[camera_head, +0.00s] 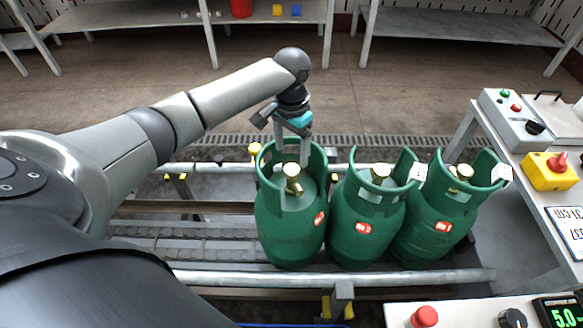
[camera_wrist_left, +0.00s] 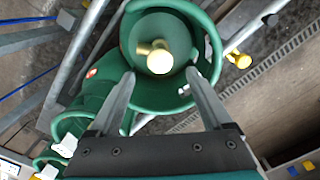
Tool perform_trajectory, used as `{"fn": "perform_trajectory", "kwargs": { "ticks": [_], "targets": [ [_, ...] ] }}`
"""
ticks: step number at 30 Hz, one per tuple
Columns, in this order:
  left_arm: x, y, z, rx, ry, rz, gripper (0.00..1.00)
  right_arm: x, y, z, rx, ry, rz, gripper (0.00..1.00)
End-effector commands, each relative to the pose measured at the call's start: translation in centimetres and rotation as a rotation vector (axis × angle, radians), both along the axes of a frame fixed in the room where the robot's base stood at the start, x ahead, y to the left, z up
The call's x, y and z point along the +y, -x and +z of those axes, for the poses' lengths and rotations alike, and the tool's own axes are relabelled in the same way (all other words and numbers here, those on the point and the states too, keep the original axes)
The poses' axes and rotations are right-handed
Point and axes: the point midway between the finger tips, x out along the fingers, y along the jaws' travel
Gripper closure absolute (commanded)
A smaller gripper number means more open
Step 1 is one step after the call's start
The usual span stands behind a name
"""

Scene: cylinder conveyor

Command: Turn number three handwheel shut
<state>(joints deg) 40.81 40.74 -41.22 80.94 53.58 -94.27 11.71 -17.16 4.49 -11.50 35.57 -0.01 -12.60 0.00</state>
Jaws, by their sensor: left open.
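Three green gas cylinders stand in a row on the conveyor: a left one (camera_head: 289,230), a middle one (camera_head: 364,228) and a right one (camera_head: 437,215). Each has an open collar around a brass valve with a small handwheel on top; I cannot read a number on any. My left gripper (camera_head: 304,150) is open, pointing down into the left cylinder's collar, above its brass handwheel (camera_head: 291,170). In the left wrist view the two fingers reach over the collar, apart, with the brass handwheel (camera_wrist_left: 160,60) just ahead between them, not gripped. My right gripper is not in view.
White tags hang on the collars of the middle (camera_head: 418,171) and right cylinders (camera_head: 501,173). A conveyor rail (camera_head: 400,278) runs in front. At right stands a table with a control box (camera_head: 517,120) and a yellow box with a red knob (camera_head: 549,170). The floor behind is clear.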

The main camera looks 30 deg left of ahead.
Motion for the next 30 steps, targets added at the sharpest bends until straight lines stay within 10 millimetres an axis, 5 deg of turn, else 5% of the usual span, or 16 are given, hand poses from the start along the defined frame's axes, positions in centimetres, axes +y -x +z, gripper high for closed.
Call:
{"fn": "perform_trajectory", "kwargs": {
  "ticks": [9,21,30],
  "targets": [
    [0.0,0.0,-5.1,-0.001,-0.001,0.000,0.17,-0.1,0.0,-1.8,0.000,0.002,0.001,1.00],
    [0.0,0.0,-5.8,-0.001,-0.001,-0.001,0.17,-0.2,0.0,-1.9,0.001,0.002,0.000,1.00],
    [0.0,0.0,-5.7,-0.001,-0.001,-0.001,0.50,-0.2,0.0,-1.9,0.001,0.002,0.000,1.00]
  ]
}}
